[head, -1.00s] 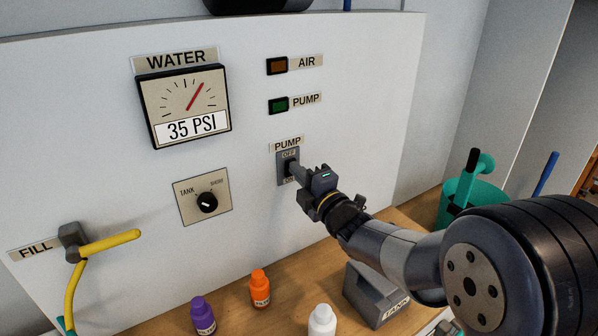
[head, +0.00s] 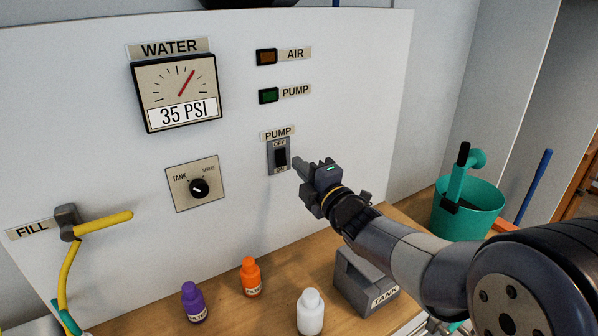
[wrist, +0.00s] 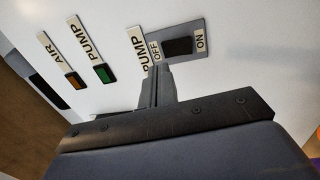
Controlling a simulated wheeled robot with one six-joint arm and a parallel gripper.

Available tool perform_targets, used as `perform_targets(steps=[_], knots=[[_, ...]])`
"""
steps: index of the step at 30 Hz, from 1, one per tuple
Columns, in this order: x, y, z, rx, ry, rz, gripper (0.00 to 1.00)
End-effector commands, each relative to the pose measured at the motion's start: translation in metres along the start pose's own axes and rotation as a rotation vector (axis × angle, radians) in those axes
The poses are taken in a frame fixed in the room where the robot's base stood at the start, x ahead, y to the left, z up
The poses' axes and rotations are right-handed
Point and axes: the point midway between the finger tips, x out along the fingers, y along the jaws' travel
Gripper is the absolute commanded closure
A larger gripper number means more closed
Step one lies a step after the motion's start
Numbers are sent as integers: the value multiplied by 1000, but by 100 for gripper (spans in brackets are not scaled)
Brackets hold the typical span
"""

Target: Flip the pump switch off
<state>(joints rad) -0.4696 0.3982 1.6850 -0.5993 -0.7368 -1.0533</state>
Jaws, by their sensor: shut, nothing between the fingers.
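The pump switch (head: 280,157) is a black rocker on a grey plate, with OFF above it and ON below, under a PUMP label. In the wrist view the switch (wrist: 178,46) lies just beyond the fingertips, its OFF end nearer them. I cannot tell which way the rocker is tipped. My gripper (head: 299,164) is shut and empty, its tip just right of the switch plate and seemingly apart from the rocker. It also shows in the wrist view (wrist: 158,72). The green PUMP lamp (head: 268,96) looks dim. The WATER gauge (head: 177,92) reads 35 PSI.
A tank/shore knob (head: 199,188) and a yellow fill lever (head: 103,222) are left of the switch. Purple (head: 194,302), orange (head: 250,278) and white (head: 310,313) bottles and a grey TANK block (head: 362,284) stand below. A teal bucket (head: 468,211) is at right.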

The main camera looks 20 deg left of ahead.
Motion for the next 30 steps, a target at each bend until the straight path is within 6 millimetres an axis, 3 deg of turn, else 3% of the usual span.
perform_targets(steps=[16,21,30], knots=[[-76,20,1,-2,-2,2,100],[-87,23,0,0,-1,2,100],[-90,23,0,0,0,1,100]])
